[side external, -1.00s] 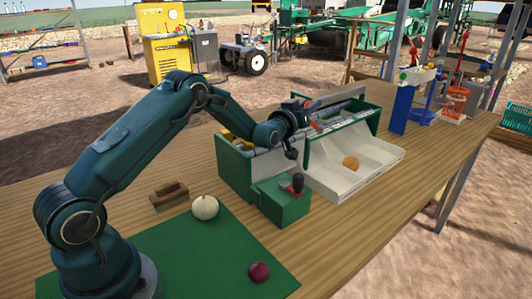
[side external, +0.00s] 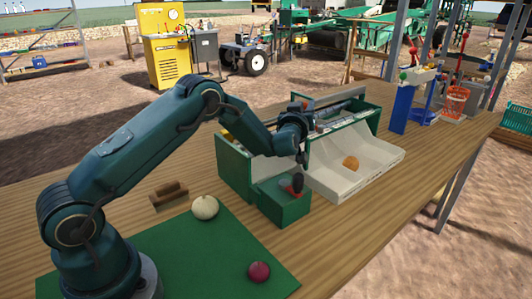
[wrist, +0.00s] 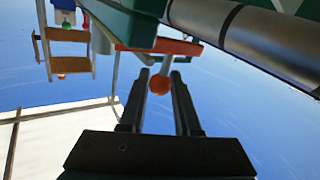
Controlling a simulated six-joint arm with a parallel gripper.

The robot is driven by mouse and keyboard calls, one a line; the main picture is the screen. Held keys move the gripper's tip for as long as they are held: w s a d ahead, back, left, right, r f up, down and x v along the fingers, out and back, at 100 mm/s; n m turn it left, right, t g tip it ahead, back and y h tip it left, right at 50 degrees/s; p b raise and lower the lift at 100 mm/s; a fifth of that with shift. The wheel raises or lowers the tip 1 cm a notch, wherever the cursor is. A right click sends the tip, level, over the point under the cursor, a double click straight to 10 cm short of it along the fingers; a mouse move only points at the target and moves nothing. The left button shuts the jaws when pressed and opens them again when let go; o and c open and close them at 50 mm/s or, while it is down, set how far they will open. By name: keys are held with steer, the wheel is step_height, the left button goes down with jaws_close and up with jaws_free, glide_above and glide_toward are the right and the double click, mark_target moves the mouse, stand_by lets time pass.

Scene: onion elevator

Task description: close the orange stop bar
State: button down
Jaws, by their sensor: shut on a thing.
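The orange stop bar (wrist: 166,46) shows in the wrist view just beyond my fingertips, below the green frame. A short pale stem with an orange ball knob (wrist: 159,85) lies between the two fingers. My gripper (wrist: 159,74) is shut on this knob handle; the exact contact is hard to see. In the side view my wrist is over the green elevator box (side external: 234,170), near its rollers (side external: 340,114). There the fingertips are hard to make out, and the arm hides the stop bar.
A white sloped tray (side external: 335,185) holds an orange-brown onion (side external: 350,163). A small green box (side external: 283,208) with a red and black lever (side external: 297,184) stands in front.

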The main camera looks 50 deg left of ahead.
steer(key=shift+r, duration=0.1)
steer(key=c, duration=0.6)
jaws_free()
steer(key=shift+s, duration=0.1)
steer(key=shift+v, duration=2.45)
